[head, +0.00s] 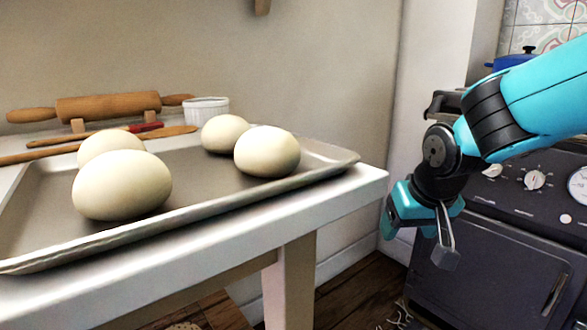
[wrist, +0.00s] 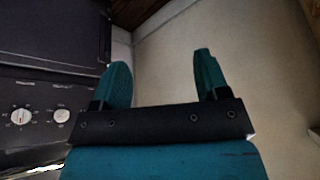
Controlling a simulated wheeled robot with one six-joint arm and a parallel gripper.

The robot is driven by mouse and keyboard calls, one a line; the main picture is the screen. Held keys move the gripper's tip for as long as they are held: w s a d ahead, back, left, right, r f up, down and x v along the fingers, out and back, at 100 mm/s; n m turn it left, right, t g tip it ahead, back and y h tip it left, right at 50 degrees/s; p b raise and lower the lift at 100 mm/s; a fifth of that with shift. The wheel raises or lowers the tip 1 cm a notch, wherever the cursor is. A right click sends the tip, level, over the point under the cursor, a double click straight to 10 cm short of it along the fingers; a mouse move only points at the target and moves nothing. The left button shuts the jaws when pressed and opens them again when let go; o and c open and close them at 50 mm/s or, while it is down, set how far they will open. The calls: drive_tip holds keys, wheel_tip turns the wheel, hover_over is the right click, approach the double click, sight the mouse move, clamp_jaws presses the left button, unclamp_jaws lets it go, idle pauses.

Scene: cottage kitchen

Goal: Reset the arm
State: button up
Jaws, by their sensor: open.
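My gripper (head: 418,232) hangs at the end of my teal and black arm, right of the table and in front of the dark stove. In the wrist view my gripper (wrist: 160,82) shows two teal fingers spread apart with nothing between them. It is open, empty and apart from the table.
A white table (head: 345,188) at left bears a metal tray (head: 215,208) with several pale dough balls (head: 122,185). Behind it are a rolling pin (head: 108,107) and a white ramekin (head: 206,110). The stove (head: 490,255) stands at right, with a blue pot (head: 512,61) on top.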

drive_tip(key=s+a+n+g+y, duration=0.2)
drive_tip(key=s+n+g, duration=0.1)
drive_tip(key=s, duration=0.9)
drive_tip(key=s+a+n+g+y, duration=0.2)
drive_tip(key=s+a+n, duration=0.1)
drive_tip(key=s, duration=0.8)
wheel_tip(320, 180, up, 39)
drive_tip(key=p, duration=3.8)
drive_tip(key=shift+f, duration=0.2)
drive_tip(key=shift+w+d, duration=0.1)
